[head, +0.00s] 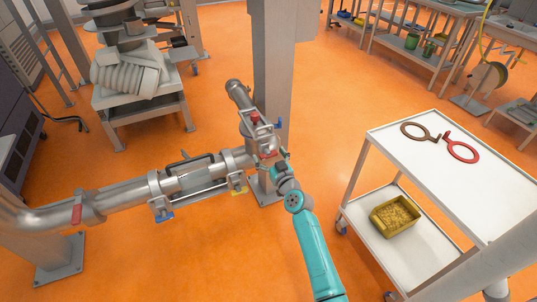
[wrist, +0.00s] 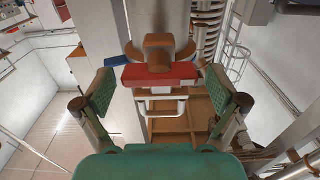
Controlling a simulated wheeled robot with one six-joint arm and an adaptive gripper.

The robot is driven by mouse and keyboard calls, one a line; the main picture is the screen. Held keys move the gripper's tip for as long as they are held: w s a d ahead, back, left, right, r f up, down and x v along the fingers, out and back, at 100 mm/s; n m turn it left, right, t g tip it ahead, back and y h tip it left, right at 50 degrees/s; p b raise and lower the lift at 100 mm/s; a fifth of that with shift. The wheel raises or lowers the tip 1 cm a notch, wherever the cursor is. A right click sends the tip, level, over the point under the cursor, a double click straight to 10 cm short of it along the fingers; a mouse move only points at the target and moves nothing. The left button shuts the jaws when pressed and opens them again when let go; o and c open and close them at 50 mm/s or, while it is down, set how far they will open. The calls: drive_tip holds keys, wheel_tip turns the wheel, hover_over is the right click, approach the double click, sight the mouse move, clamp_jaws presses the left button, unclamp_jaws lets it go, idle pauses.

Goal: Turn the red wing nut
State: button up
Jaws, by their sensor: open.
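The red wing nut (wrist: 160,74) shows in the wrist view as a flat red bar with a brown round hub above it. It lies between the two green finger pads of my gripper (wrist: 163,84). The gripper is open, with a gap between each pad and the ends of the red bar. In the head view my gripper (head: 275,161) is at the right end of the steel pipe assembly (head: 125,193). A small red part (head: 268,155) shows right beside it there, partly hidden by the gripper.
Other coloured parts on the pipe are a blue one (head: 163,216), a yellow one (head: 238,190) and a red one (head: 76,214). A grey column (head: 283,60) stands behind. A white cart (head: 455,185) on the right holds two ring tools and a yellow bin (head: 395,216).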

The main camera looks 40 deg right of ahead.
drive_tip(key=shift+w, duration=0.2)
drive_tip(key=c, duration=1.1)
drive_tip(key=shift+c, duration=0.2)
